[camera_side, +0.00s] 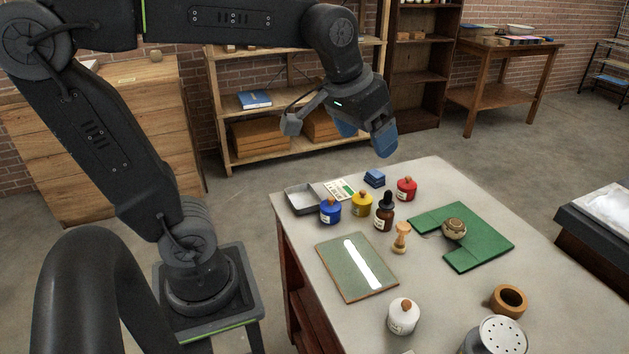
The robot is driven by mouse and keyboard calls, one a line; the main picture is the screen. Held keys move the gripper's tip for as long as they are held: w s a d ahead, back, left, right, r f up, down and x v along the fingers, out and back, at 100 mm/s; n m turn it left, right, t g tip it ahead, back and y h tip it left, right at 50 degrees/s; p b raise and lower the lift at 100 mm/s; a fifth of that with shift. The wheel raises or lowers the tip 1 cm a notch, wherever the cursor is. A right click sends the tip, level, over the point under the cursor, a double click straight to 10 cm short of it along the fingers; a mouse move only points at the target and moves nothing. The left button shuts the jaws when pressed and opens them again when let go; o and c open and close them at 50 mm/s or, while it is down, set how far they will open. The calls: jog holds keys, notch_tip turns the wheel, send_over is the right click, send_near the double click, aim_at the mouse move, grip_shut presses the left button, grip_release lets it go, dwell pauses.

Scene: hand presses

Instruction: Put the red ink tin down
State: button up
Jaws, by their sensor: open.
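The red ink tin (406,189) stands upright near the far edge of the table (459,312). It has a brown knob on its lid and a pale label. My gripper (366,139) is above and to the left of it in the picture, over the table's far end. The gripper and the red ink tin do not touch.
A blue tin (330,210), a yellow tin (362,204), a dark dropper bottle (384,214) and a blue block (375,178) stand close by. A green mat (481,243) lies right, holding a round object.

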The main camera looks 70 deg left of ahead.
jog(key=s+d+f+m+t, duration=0.1)
jog(key=s+d+f+m, duration=0.1)
jog(key=s+f, duration=0.3)
jog(key=s, duration=0.4)
jog(key=shift+s+f, duration=0.3)
jog(key=shift+f, duration=0.05)
